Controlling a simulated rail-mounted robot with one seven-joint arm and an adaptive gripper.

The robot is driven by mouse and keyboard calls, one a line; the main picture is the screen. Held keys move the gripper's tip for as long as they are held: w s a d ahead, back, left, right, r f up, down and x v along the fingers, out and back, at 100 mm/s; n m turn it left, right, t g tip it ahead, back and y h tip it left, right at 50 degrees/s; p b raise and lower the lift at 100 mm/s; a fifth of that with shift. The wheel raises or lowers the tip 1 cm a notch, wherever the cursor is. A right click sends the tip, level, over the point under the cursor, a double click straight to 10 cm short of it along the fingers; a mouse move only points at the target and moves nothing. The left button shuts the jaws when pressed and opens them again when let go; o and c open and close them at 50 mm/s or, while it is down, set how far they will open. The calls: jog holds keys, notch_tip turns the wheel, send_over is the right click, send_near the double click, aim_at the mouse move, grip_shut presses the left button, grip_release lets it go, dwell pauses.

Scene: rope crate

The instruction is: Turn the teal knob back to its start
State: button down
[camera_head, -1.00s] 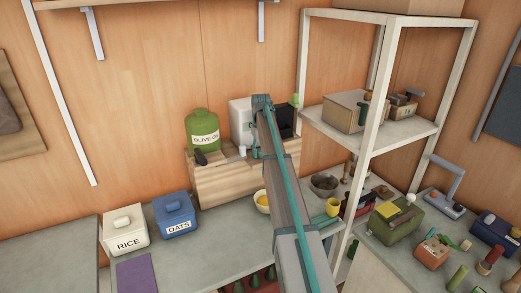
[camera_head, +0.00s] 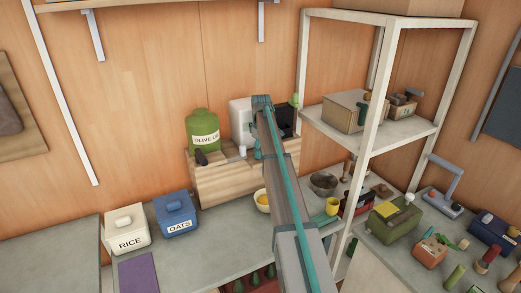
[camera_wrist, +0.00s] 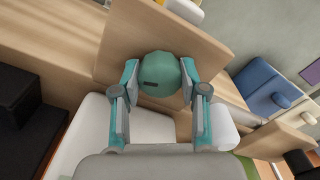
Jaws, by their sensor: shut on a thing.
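In the wrist view, the teal knob (camera_wrist: 159,74) is a rounded, faceted piece with a dark mark on its face, pointing roughly sideways in the picture. My gripper (camera_wrist: 160,80) has one finger on each side of the knob and is shut on it. A white body (camera_wrist: 155,122) shows below the knob, between the fingers. In the head view, my arm covers the knob and the fingertips. A white appliance (camera_head: 239,119) with a dark front part stands behind my arm there.
The shelf rack (camera_head: 378,110) is close on the right. Rice (camera_head: 126,230) and oats (camera_head: 176,213) boxes stand on the counter at left.

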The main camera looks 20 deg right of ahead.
jog(key=shift+f, duration=0.1)
jog(key=n, duration=0.3)
jog(key=shift+s+n+p, duration=0.1)
jog(key=shift+n+p, duration=0.2)
jog(key=shift+p, duration=0.1)
jog(key=n, duration=0.3)
jog(key=shift+f+n, duration=0.1)
jog(key=shift+n, duration=0.3)
jog(key=c, duration=0.8)
grip_release()
